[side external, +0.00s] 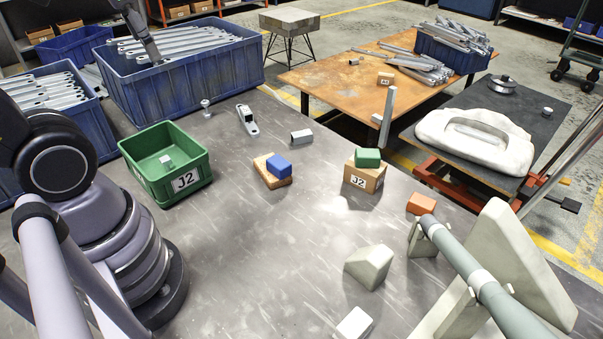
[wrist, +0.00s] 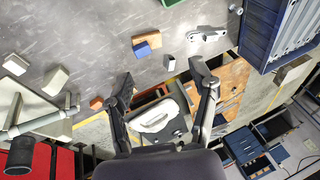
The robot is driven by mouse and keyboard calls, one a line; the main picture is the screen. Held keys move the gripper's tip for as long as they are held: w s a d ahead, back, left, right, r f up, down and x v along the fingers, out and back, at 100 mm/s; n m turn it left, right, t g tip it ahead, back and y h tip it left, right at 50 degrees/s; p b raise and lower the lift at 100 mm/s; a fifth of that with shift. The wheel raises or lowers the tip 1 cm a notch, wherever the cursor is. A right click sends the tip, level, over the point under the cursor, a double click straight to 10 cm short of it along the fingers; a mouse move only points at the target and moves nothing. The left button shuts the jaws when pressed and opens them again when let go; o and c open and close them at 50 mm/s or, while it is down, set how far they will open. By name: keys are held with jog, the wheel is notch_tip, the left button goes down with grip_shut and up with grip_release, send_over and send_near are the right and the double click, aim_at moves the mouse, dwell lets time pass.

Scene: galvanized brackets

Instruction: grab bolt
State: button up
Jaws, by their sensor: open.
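The bolt (side external: 206,108) is a small pale metal piece with a round head, standing on the grey table near the large blue bin. In the wrist view, a small pale round thing at the top edge, right of centre, looks like the bolt (wrist: 236,9). My gripper (wrist: 160,71) is open, its two dark fingers spread wide with nothing held. The bolt is outside the fingers, up and to the right in that view.
A metal bracket (side external: 248,120) lies right of the bolt. The large blue bin (side external: 190,88) stands behind it, and a green J2 bin (side external: 148,184) to its front left. A blue block (side external: 278,166) sits on a wooden block. The table's middle front is mostly clear.

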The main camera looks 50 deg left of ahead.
jog(key=w+a+f+m+g+y, duration=0.1)
jog(key=w+a+m+g+y, duration=0.3)
jog(key=a, duration=0.7)
jog(key=w+a+f+m+g+y, duration=0.1)
jog(key=w+a+g+y, duration=0.1)
jog(key=w+a+y, duration=0.6)
jog(key=m+t+y, duration=0.3)
jog(key=m+t, duration=0.4)
jog(key=m, duration=0.6)
send_over(205, 105)
jog(key=s+d, duration=0.3)
notch_tip(205, 105, down, 19)
jog(key=f+m+t, duration=0.1)
jog(key=f, duration=0.4)
jog(key=w+f+m+t+h, duration=0.1)
jog(key=f+m, duration=0.1)
jog(key=f, duration=0.3)
jog(key=f+m+t, duration=0.1)
jog(key=f, duration=0.5)
jog(key=shift+w+t+h, duration=0.25)
jog(key=shift+t+h, duration=0.05)
jog(key=shift+h, duration=0.1)
jog(key=x, duration=0.5)
jog(key=shift+f, duration=0.2)
jog(key=shift+c, duration=0.2)
grip_shut()
